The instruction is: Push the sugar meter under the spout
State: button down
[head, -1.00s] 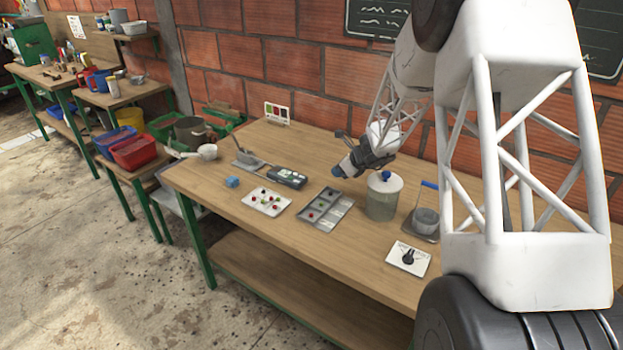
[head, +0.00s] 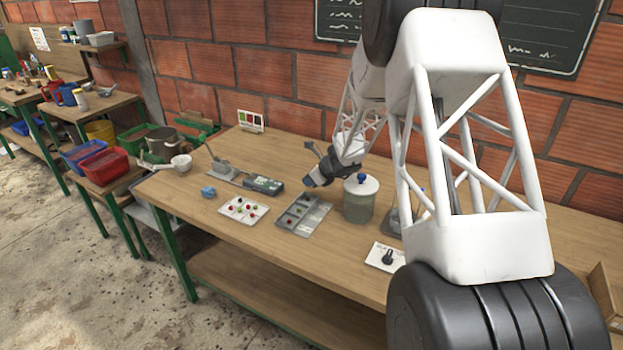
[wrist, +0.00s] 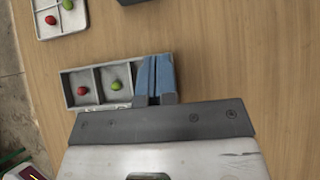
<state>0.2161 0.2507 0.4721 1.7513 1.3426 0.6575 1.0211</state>
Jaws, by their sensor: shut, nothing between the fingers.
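A dark grey-blue boxy device with a small display (head: 262,186), which looks like the sugar meter, lies on the bench beside a flat metal base with an upright lever (head: 220,168). I cannot make out a spout clearly. My gripper (head: 312,183) is above the back end of the grey compartment tray (head: 318,215), to the right of the device and apart from it. In the wrist view its blue fingers (wrist: 155,75) are together and empty, covering the right part of the tray (wrist: 78,75). A dark edge (wrist: 130,2) at the top is probably the device.
A lidded jar (head: 359,204) stands close right of my gripper. A white tray with red and green berries (head: 232,208) lies left of the compartment tray. A small blue block (head: 208,192) and a white handled pot (head: 181,163) are farther left. Bare wood lies between these things.

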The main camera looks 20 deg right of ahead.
aim_at(273, 180)
jog(key=x, duration=0.5)
jog(key=r+x, duration=0.1)
jog(key=x, duration=0.2)
jog(key=shift+w+a+f, duration=0.1)
jog(key=shift+w+a, duration=1)
jog(key=shift+w, duration=0.05)
jog(key=shift+a, duration=0.1)
jog(key=shift+w+a, duration=2.15)
jog(key=shift+w, duration=0.1)
